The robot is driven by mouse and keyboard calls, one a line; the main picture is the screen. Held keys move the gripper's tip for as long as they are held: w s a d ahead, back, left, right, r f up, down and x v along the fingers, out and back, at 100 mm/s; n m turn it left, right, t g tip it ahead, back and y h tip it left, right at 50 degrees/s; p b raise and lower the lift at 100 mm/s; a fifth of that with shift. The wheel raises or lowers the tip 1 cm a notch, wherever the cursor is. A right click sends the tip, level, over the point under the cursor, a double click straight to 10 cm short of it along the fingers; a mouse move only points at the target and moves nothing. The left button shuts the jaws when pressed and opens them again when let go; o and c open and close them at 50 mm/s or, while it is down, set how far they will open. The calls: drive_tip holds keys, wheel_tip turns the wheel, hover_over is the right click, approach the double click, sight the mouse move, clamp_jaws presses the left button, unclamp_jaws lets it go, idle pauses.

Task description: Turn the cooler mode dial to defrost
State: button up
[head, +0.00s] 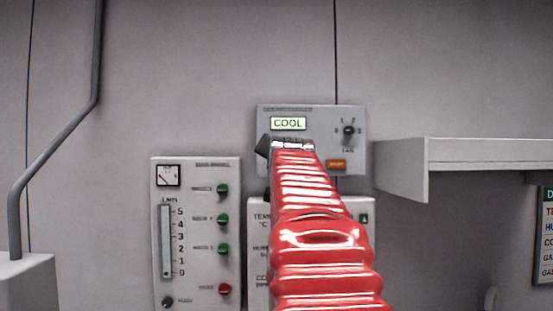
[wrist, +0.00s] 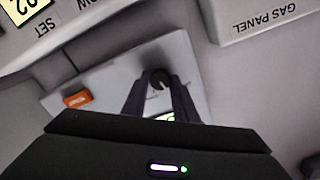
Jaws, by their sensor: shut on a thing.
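The cooler panel (head: 350,160) is a light grey box on the wall. Its lit display (head: 288,123) reads COOL. My arm covers the mode dial in the head view. In the wrist view the dark round mode dial (wrist: 160,79) sits between the two dark fingers of my gripper (wrist: 159,88), which is shut on it. The pointer's setting cannot be read. A strip of the green display (wrist: 165,118) shows between the fingers.
The fan dial (head: 349,130) and an orange button (head: 337,164) are on the same panel, right of my arm. A panel with several buttons (head: 196,170) hangs at left. A shelf (head: 400,172) juts out at right. A gas panel (wrist: 265,25) shows in the wrist view.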

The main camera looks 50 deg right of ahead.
drive_tip(key=m, duration=1.1)
drive_tip(key=shift+f+m, duration=0.25)
drive_tip(key=shift+m, duration=0.05)
idle(0.3)
drive_tip(key=o, duration=1)
drive_tip(key=shift+r, duration=0.15)
drive_tip(key=shift+a, duration=0.1)
